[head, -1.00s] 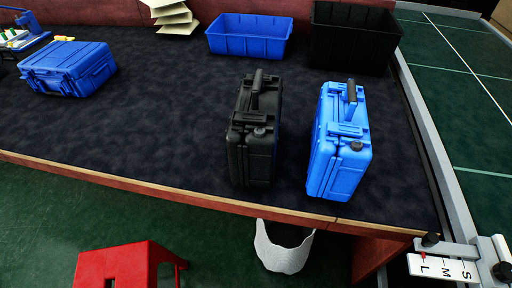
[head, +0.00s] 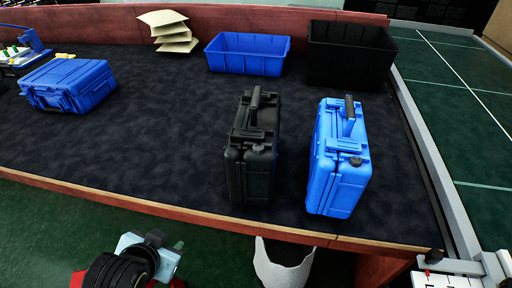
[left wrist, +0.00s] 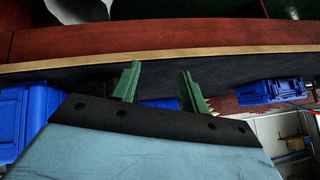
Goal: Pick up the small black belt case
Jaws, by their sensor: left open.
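The black case (head: 252,150) stands upright on the dark table top, its handle up, near the table's front edge. My left gripper (head: 178,247) comes in at the bottom of the head view, in front of and below the table edge, left of the black case and apart from it. In the left wrist view its two green fingers (left wrist: 158,86) are spread with nothing seen between them. I cannot make out the black case for certain in that view. My right gripper is not in view.
A blue case (head: 338,160) stands upright close to the right of the black one. Another blue case (head: 68,84) lies at the left. A blue bin (head: 247,55) and a black bin (head: 350,55) stand behind. The table's wooden front edge (head: 120,203) lies between my gripper and the top.

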